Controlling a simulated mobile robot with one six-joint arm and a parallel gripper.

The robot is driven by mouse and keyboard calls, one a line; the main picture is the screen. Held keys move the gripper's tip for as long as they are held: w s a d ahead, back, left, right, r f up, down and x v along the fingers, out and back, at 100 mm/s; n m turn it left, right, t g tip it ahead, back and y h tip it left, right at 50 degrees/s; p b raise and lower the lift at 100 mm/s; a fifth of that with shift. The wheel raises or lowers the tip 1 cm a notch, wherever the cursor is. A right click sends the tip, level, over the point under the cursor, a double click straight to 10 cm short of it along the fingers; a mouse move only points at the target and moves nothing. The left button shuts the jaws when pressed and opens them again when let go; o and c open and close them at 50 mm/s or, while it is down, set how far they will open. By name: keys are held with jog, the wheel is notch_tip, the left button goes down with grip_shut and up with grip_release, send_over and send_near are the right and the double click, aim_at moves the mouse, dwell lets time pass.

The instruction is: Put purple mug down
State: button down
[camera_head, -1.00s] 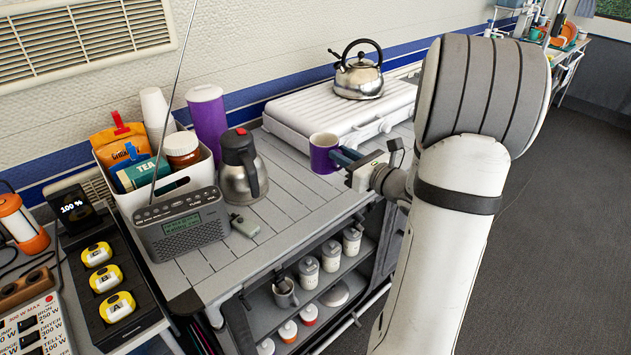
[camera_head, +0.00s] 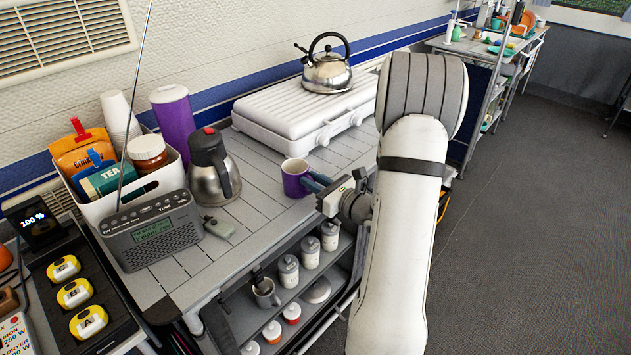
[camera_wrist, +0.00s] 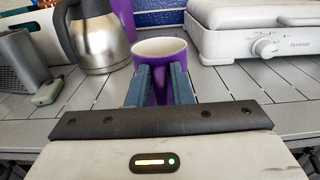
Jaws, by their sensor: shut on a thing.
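The fingers hide the mug's lower part there. I cannot tell whether its base touches the counter.
A steel jug (camera_head: 213,170) and a radio (camera_head: 152,232) stand left of the mug. A white stove (camera_head: 285,112) with a kettle (camera_head: 326,72) is behind it. Shelves with several canisters (camera_head: 289,270) lie below. Bare slats lie between jug and mug.

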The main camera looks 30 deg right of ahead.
jog(key=c, duration=1.8)
grip_release()
jog(key=shift+f, duration=0.2)
jog(key=o, duration=0.5)
jog(key=shift+r, duration=0.1)
